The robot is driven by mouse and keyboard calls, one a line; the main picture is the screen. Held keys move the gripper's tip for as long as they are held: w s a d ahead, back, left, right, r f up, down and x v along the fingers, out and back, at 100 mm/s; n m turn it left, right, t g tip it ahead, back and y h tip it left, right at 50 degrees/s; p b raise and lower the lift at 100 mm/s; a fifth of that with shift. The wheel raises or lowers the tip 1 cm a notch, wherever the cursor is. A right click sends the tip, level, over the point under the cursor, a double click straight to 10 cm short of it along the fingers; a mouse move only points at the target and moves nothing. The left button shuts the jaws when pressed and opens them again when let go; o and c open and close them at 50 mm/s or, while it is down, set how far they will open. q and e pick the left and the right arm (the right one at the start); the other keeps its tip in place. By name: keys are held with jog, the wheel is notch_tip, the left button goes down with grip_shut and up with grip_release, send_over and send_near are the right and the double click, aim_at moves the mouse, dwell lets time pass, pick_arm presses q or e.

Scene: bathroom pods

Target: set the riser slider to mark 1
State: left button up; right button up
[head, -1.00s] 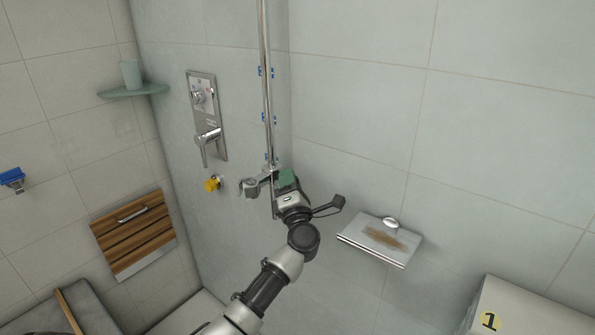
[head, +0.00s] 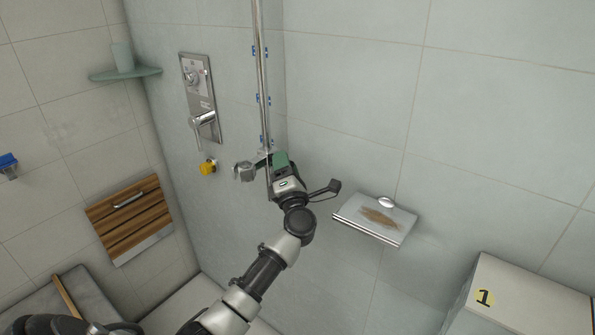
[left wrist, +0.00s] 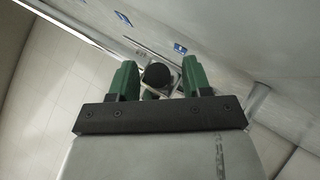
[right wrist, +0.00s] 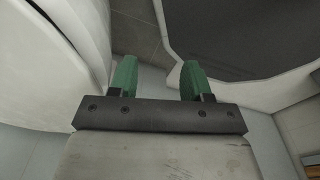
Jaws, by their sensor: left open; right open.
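The chrome riser rail (head: 262,90) runs up the shower wall, with blue marks (head: 258,99) at several heights. The grey slider bracket (head: 244,172) sits low on the rail, beneath the lowest marks seen. My left gripper (head: 274,160) is open at the slider, its green fingers partly hiding the rail. In the left wrist view a round black knob (left wrist: 157,75) lies between the open fingers (left wrist: 160,78), with a gap on each side. Mark numbers are too small to read. My right gripper (right wrist: 153,80) is open and empty.
A shower valve plate (head: 201,98) and yellow knob (head: 208,168) are left of the rail. A soap shelf (head: 375,219) juts out to the right. A folded wooden seat (head: 130,220) and corner shelf (head: 125,74) are further left. A white box (head: 520,305) labelled 1 stands lower right.

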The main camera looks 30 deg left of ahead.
pick_arm(q)
jog(key=s+d+b, duration=0.2)
jog(key=s+d, duration=0.7)
jog(key=shift+d, duration=0.15)
jog(key=shift+f, duration=0.1)
